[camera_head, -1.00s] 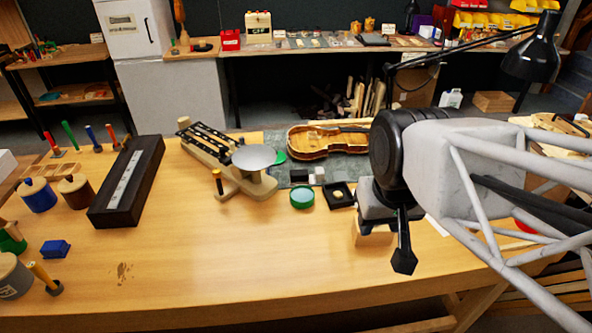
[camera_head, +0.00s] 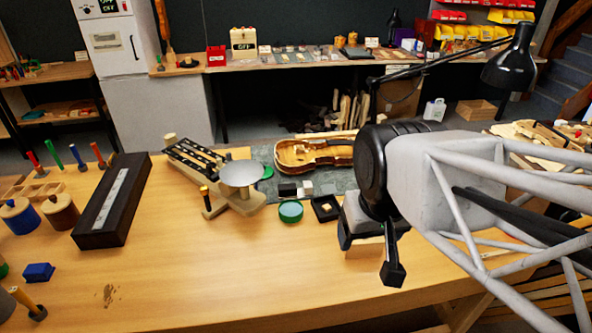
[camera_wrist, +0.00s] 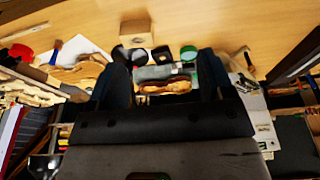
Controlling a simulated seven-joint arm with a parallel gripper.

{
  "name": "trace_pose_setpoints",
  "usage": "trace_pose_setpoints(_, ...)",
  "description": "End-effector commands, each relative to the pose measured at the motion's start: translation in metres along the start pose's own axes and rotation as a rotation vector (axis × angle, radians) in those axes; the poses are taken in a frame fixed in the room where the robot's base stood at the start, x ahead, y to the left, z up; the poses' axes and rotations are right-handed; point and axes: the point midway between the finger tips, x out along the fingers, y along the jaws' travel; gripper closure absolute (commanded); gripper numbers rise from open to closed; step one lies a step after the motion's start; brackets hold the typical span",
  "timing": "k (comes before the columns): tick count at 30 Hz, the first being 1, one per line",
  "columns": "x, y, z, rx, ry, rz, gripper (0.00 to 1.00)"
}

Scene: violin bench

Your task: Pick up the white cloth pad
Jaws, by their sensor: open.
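A small white block-like thing (camera_head: 306,187), which looks like the white cloth pad, sits beside a black block (camera_head: 287,190) at the front edge of the grey mat (camera_head: 345,178). It is too small to make out cloth. In the wrist view I cannot clearly single it out. My gripper (camera_head: 369,257) is to the right of it and nearer the front, above the bench. In the wrist view the two dark fingers (camera_wrist: 163,82) are apart with nothing visibly held between them.
A green-lidded jar (camera_head: 291,211) and a black tray (camera_head: 325,208) stand just in front of the pad. A violin body (camera_head: 318,154) lies behind it. A stand with a round grey plate (camera_head: 240,173) is to its left. The front-middle bench (camera_head: 210,270) is mostly clear.

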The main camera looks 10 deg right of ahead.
Motion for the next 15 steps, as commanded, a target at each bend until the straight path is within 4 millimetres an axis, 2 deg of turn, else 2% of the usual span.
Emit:
trace_pose_setpoints(8,0.000,0.000,-0.002,-0.005,-0.001,0.000,0.26)
trace_pose_setpoints(15,0.002,0.000,-0.023,-0.069,-0.013,-0.001,0.26)
